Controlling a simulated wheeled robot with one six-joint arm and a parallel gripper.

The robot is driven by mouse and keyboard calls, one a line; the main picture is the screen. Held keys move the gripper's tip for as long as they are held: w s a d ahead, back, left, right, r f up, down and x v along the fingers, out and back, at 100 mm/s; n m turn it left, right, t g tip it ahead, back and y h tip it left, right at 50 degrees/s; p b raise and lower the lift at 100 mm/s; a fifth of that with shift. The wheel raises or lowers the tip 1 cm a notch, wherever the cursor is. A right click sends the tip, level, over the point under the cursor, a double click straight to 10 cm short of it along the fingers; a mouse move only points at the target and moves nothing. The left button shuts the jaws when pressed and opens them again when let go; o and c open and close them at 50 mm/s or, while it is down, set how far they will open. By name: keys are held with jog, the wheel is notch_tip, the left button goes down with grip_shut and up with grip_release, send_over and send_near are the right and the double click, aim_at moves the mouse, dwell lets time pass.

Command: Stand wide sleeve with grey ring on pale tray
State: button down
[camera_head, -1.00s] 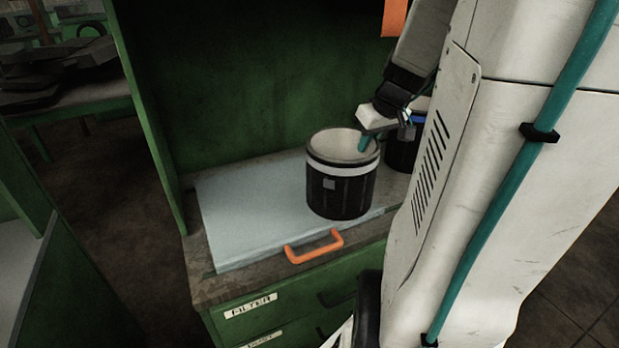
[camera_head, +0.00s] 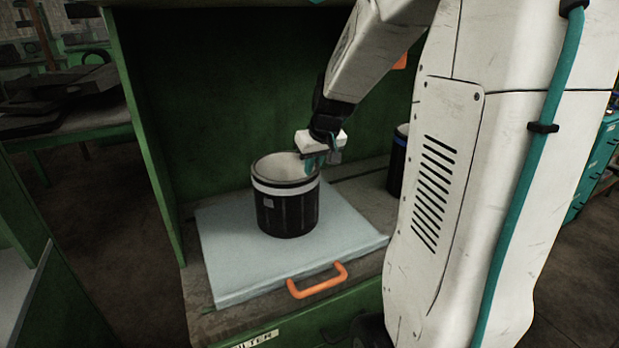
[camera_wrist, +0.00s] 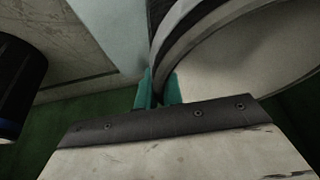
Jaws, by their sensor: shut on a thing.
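The wide black sleeve with a pale grey ring (camera_head: 268,208) is upright over the middle of the pale tray (camera_head: 240,270) in the head view. I cannot tell whether its base touches the tray. My gripper (camera_head: 316,163) is shut on the sleeve's far right rim. In the wrist view the teal fingers (camera_wrist: 158,90) pinch the wall of the sleeve (camera_wrist: 215,45), one finger inside and one outside. The sleeve's underside is hidden.
A second dark sleeve with a blue ring (camera_head: 397,165) stands right of the tray, partly hidden by my arm. An orange handle (camera_head: 318,281) is at the tray's front edge. Green cabinet walls (camera_head: 240,90) close the back and left. Bare tray lies around the held sleeve.

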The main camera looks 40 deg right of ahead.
jog(key=shift+w+a+f, duration=0.1)
jog(key=shift+w+f, duration=0.1)
jog(key=shift+f, duration=0.7)
jog(key=shift+w+a+f, duration=0.1)
jog(key=shift+w+f, duration=0.05)
jog(key=shift+f, duration=0.8)
jog(key=c, duration=1.5)
grip_release()
jog(key=shift+f, duration=0.1)
